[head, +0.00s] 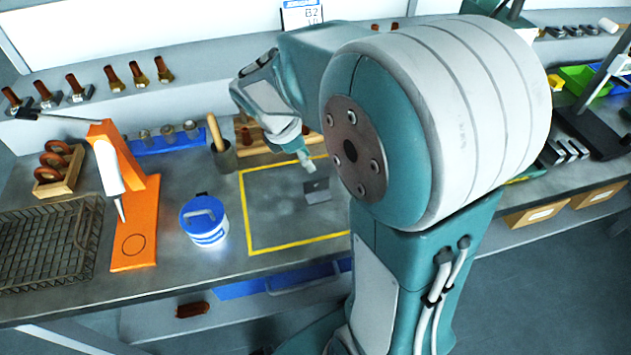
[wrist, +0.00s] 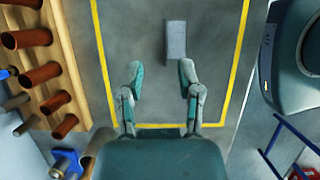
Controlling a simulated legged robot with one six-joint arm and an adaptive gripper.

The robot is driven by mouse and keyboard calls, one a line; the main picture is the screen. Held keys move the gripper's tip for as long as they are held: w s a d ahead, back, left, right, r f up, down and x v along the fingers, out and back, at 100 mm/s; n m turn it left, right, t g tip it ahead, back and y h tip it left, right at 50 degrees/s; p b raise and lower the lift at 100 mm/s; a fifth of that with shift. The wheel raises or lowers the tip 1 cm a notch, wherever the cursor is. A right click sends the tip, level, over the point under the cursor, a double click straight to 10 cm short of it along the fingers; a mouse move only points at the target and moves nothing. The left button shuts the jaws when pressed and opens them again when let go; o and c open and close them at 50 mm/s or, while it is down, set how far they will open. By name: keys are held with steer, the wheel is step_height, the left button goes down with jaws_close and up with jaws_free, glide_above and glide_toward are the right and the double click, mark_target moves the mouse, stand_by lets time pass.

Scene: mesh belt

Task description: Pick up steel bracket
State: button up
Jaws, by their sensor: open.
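The steel bracket (head: 317,191) is a small dark grey piece lying on the grey bench inside a yellow taped outline. In the wrist view the bracket (wrist: 176,40) shows as a flat grey rectangle beyond my fingertips, slightly right of the middle between them. My gripper (wrist: 160,73) is open, with two teal and grey fingers spread apart and nothing between them. In the head view my gripper (head: 308,164) points down just behind the bracket, apart from it. My arm hides part of the taped area.
A blue and white canister (head: 204,221) stands left of the taped area. An orange stand (head: 135,200) and a wire basket (head: 45,245) are further left. A wooden rack (wrist: 52,70) of brown cylinders borders the yellow outline (wrist: 103,45). The bench around the bracket is clear.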

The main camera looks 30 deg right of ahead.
mark_target(319, 190)
steer(key=x, duration=0.6)
steer(key=a+x, duration=0.1)
steer(key=x, duration=0.2)
steer(key=shift+s+d+f, duration=0.1)
steer(key=shift+s+f, duration=0.05)
steer(key=shift+f, duration=0.3)
jaws_close()
